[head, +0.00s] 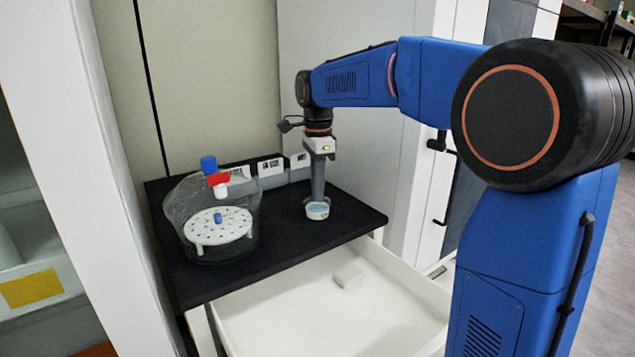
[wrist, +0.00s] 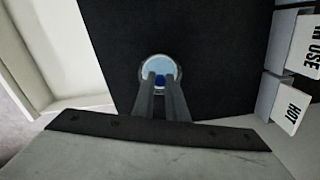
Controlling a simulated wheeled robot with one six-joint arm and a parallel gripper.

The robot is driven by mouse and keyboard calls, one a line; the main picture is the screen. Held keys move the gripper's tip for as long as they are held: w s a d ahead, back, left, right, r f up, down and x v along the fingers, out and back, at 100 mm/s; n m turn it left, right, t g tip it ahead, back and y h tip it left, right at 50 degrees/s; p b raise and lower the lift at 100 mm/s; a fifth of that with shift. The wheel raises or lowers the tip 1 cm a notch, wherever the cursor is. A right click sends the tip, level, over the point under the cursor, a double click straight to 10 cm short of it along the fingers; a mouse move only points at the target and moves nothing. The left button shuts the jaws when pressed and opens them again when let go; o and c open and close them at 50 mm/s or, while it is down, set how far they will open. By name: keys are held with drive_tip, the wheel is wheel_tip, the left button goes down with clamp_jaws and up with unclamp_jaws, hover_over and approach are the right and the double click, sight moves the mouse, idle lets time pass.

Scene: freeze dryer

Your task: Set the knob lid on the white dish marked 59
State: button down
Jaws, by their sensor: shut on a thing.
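A small round white dish (head: 317,215) stands on the black worktop near its front edge. Its number is not readable in these frames. A pale blue lid (wrist: 153,63) shows over the dish in the wrist view, with a darker blue knob (wrist: 160,79) at its middle. My gripper (head: 318,199) points straight down over the dish, its fingers shut on the knob; the fingertips (wrist: 160,82) also show in the wrist view. The lid lies at or just above the dish's rim; I cannot tell whether it touches.
A clear vessel (head: 180,205) with a white perforated plate (head: 218,226) and a red and blue valve stands at left on the black worktop (head: 285,225). Label holders (head: 270,167) line the back. Below is an open white drawer (head: 300,310) with a small white block (head: 348,275).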

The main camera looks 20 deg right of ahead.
drive_tip(key=shift+f, duration=0.6)
idle(0.8)
drive_tip(key=c, duration=1.2)
unclamp_jaws()
drive_tip(key=shift+r, duration=3)
drive_tip(key=shift+s, duration=0.15)
